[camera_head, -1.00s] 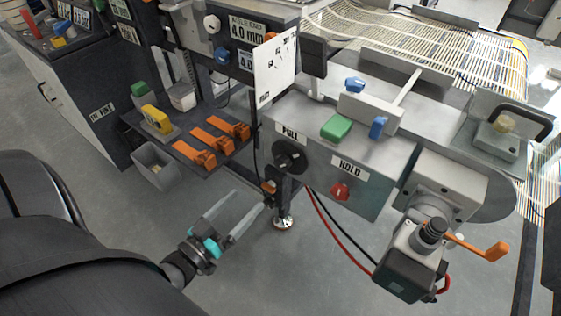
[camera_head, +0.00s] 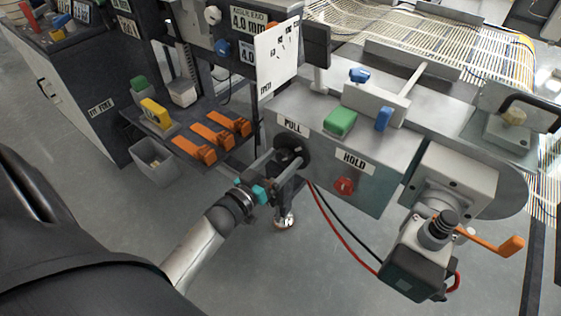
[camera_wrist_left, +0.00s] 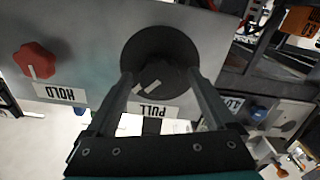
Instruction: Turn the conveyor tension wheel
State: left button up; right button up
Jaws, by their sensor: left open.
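A round black wheel (camera_head: 290,144) sits on the grey machine panel (camera_head: 385,172), just below the PULL label (camera_head: 293,126). My left gripper (camera_head: 284,163) reaches it from the lower left, with its fingers open. In the left wrist view the wheel (camera_wrist_left: 150,42) lies ahead of my left gripper (camera_wrist_left: 163,78), and its hub with a pale mark shows between the two fingertips. The fingers stand on either side, over the wheel's lower edge. I cannot tell whether they touch it. My right gripper is not in view.
A red knob (camera_head: 344,186) sits under the HOLD label. A motor box with an orange crank (camera_head: 485,238) hangs at the lower right, with red and black cables below the panel. Orange clamps (camera_head: 195,147) lie on the shelf at left, above a grey bin (camera_head: 153,161).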

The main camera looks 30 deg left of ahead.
pick_arm(q)
jog(key=c, duration=1.4)
